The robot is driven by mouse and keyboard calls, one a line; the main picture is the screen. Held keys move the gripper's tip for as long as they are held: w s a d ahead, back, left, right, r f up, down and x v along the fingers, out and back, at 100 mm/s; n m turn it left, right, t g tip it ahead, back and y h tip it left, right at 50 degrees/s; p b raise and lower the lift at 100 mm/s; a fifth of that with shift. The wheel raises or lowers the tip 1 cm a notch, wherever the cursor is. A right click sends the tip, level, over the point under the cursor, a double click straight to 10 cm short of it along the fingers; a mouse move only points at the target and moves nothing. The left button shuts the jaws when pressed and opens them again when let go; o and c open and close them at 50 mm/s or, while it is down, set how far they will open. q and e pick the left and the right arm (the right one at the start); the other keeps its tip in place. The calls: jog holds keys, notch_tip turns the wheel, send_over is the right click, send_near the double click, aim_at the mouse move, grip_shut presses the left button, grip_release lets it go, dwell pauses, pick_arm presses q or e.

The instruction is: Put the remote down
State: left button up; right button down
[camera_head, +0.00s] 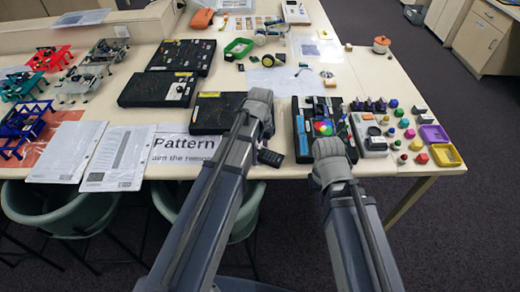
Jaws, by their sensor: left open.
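A small dark handheld object, which looks like the remote (270,157), is at the front edge of the table, just right of my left forearm. It appears to lie on the tabletop; its contact with the table is hard to make out. My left gripper (259,107) is open, above and behind the remote, near a black panel. Its fingertips are mostly hidden by the wrist, and nothing is seen held in it. My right gripper (329,154) is over the front of a dark kit board with a coloured disc (323,128); its fingers are hidden.
Black electronic panels (158,89) stand at centre left. White sheets and a "Pattern" sign (182,148) lie along the front left edge. Several small coloured pieces and trays (434,133) crowd the right. Chairs (62,215) stand below the edge.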

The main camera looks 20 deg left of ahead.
aim_at(260, 153)
pick_arm(q)
notch_tip(260, 153, up, 12)
jog(key=p, duration=1.2)
jog(key=s+d+n+y, duration=0.1)
jog(key=s+d+n, duration=0.9)
jog(key=s+n, duration=0.4)
jog(key=shift+s+d+n, duration=0.15)
jog(key=shift+d+n, duration=0.1)
jog(key=shift+n, duration=0.85)
notch_tip(260, 153, down, 6)
jog(key=b, duration=0.6)
jog(key=shift+r, duration=0.2)
